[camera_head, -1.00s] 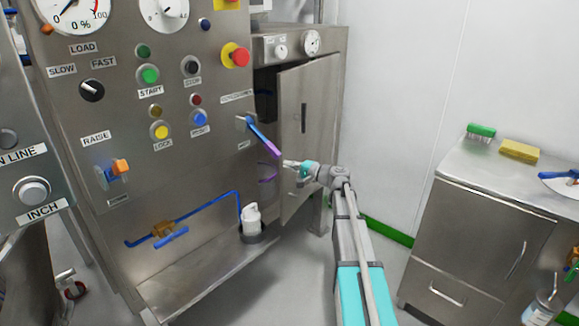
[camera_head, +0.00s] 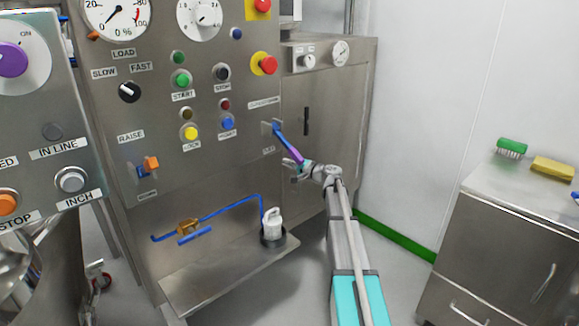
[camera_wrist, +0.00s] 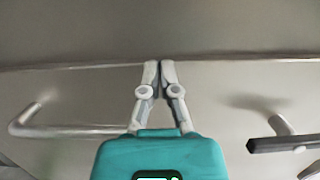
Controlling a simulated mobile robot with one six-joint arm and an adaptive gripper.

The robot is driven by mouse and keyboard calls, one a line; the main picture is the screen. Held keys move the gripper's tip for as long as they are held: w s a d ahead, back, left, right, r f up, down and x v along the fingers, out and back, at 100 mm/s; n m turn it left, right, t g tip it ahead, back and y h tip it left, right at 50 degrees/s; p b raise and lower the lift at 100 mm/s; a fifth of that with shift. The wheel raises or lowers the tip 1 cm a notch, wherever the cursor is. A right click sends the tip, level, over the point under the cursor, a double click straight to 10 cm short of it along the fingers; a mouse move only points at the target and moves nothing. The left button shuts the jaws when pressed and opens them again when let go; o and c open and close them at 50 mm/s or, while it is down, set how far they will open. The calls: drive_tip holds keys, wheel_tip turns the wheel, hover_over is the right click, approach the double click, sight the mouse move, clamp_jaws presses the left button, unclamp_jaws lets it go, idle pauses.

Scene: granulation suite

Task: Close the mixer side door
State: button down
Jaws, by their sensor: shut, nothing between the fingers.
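The mixer side door (camera_head: 340,110) is a steel panel on the cabinet's side, with a dark upright handle (camera_head: 306,121). It looks flush with its frame, with no dark gap showing; whether it is latched I cannot tell. My gripper (camera_head: 288,166) is at the lower left of the door, just by the purple end of the blue lever (camera_head: 285,142); whether they touch is unclear. In the wrist view my gripper (camera_wrist: 161,66) has its fingertips together and empty, against or close to a steel surface (camera_wrist: 225,85).
The wrist view shows a metal bar handle (camera_wrist: 70,131) at left and a dark-ended handle (camera_wrist: 285,140) at right. A steel counter (camera_head: 520,190) stands at right, with free floor between.

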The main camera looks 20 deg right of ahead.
drive_tip(key=shift+w+a+r, duration=0.15)
drive_tip(key=shift+w+a, duration=0.05)
drive_tip(key=shift+w, duration=0.25)
drive_tip(key=shift+w+a+r, duration=0.15)
drive_tip(key=shift+w, duration=0.25)
drive_tip(key=shift+d, duration=0.2)
drive_tip(key=s+a+v, duration=0.2)
drive_tip(key=a+v, duration=0.1)
drive_tip(key=v, duration=1.2)
drive_tip(key=shift+s+f, duration=0.15)
drive_tip(key=shift+f, duration=0.05)
